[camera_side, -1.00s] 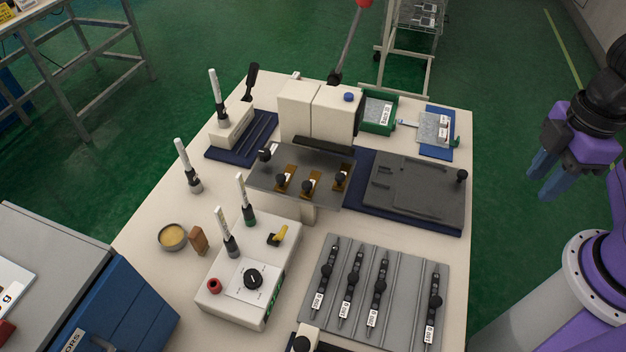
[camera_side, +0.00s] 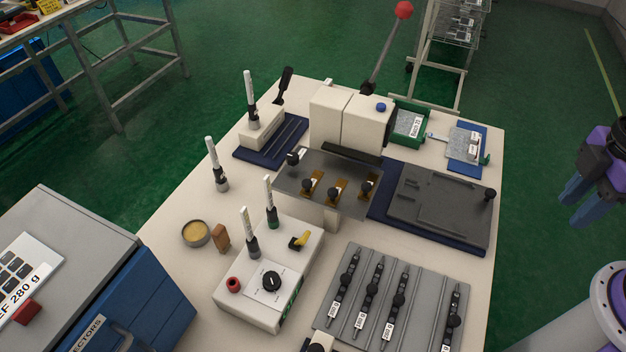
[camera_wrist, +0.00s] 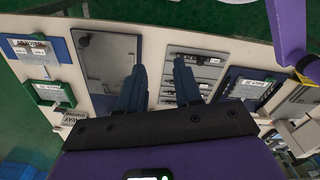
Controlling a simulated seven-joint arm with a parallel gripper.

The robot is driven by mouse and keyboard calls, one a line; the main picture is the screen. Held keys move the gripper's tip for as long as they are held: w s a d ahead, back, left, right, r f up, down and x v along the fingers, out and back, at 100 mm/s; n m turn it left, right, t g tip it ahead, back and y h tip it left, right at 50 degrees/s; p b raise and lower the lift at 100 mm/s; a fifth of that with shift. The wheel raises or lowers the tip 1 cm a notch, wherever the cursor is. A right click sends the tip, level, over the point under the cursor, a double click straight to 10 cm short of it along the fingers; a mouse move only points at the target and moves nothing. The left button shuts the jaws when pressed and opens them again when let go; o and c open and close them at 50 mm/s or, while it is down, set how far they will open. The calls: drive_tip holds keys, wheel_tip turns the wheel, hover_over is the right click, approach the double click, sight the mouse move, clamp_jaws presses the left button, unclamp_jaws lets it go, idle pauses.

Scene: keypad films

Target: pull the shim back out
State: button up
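Three amber strips with black knobs, left (camera_side: 311,193), middle (camera_side: 335,196) and right (camera_side: 368,189), lie on the steel plate (camera_side: 290,182) of the cream press (camera_side: 362,125). I cannot tell whether one of them is the shim, or whether a shim sits inside the press. My gripper (camera_side: 574,209) hangs at the right edge of the side view, beyond the bench and well apart from the press. In the wrist view its two blue fingers (camera_wrist: 159,68) are spread, with nothing between them.
A grey plate with a knob (camera_side: 440,208) lies right of the press, and a grey rack of black-knobbed rods (camera_side: 408,262) stands in front. A cream control box (camera_side: 268,285) holds upright tools. A green tray (camera_side: 409,122) sits behind. The press lever (camera_side: 385,48) rises high.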

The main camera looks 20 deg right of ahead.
drive_tip(key=shift+o, duration=1.2)
drive_tip(key=shift+w+a, duration=0.15)
wheel_tip(320, 180, up, 5)
drive_tip(key=m, duration=1.3)
hover_over(367, 186)
wheel_tip(367, 186, down, 18)
drive_tip(key=shift+r, duration=0.25)
clamp_jaws()
